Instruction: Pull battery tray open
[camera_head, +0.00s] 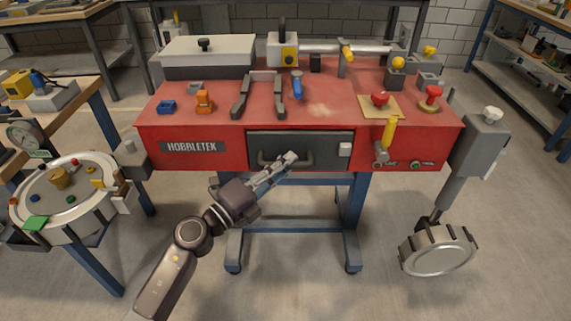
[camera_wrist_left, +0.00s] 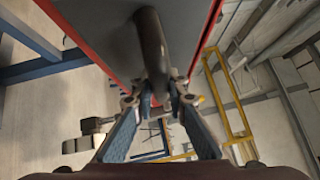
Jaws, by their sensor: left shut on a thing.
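The battery tray (camera_head: 325,146) is a dark grey drawer front in the red bench, with a curved dark handle along its left part. It looks flush with the bench front. The fingers hide part of the handle. My right gripper is not in view.
The red bench (camera_head: 200,133) carries a lidded grey box (camera_head: 208,55), a red button (camera_head: 380,99) and a yellow-handled lever (camera_head: 389,132). A round tray table (camera_head: 62,190) stands at the left. A round metal drum (camera_head: 437,252) hangs at the right. The floor in front is clear.

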